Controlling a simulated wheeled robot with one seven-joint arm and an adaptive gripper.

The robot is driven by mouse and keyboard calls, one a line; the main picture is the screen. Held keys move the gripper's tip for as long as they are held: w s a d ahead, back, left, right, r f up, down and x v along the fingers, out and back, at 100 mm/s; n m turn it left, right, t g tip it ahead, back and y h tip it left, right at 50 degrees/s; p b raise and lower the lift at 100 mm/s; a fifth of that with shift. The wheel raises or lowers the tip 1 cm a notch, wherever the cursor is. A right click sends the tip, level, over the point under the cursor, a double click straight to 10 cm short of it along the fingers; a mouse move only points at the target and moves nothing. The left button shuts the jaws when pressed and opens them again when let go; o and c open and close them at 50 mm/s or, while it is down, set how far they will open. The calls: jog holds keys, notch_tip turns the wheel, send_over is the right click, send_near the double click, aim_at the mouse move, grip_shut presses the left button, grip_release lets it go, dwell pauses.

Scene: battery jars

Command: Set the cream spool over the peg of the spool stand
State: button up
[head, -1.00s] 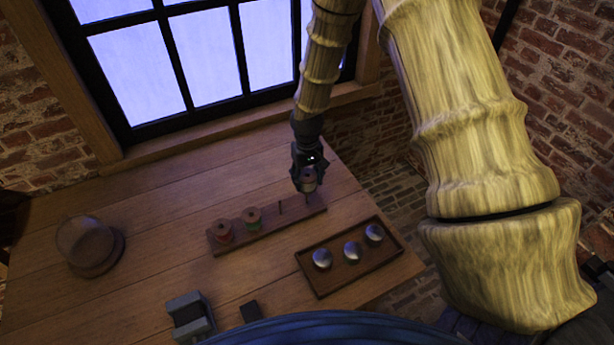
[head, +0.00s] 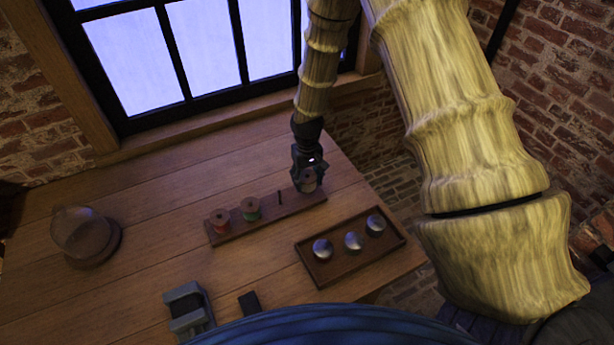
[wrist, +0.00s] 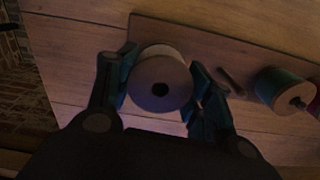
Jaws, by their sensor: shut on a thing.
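The cream spool (wrist: 160,85) is held between the two fingers of my gripper (wrist: 161,92), its round top and dark centre hole facing the wrist camera. In the head view my gripper (head: 307,178) and the spool (head: 308,186) are at the right end of the long wooden spool stand (head: 232,233). No peg tip shows in the spool's hole, and the peg at that end is hidden; I cannot tell whether the spool is around it. A bare peg (head: 280,197) stands beside it to the left. A green spool (head: 250,209) and a red spool (head: 221,221) sit further left on the stand.
A dark tray (head: 322,279) with 3 silvery round pieces lies in front and to the right. A glass dome (head: 80,232) stands at the left. A grey block-like device (head: 188,311) and a small black block (head: 250,304) are at the front. The left-middle tabletop is clear.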

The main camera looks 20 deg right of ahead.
jog(key=shift+f+b, duration=0.6)
jog(key=shift+f, duration=0.75)
jog(key=o, duration=1.2)
notch_tip(320, 180, up, 12)
jog(key=shift+r, duration=0.1)
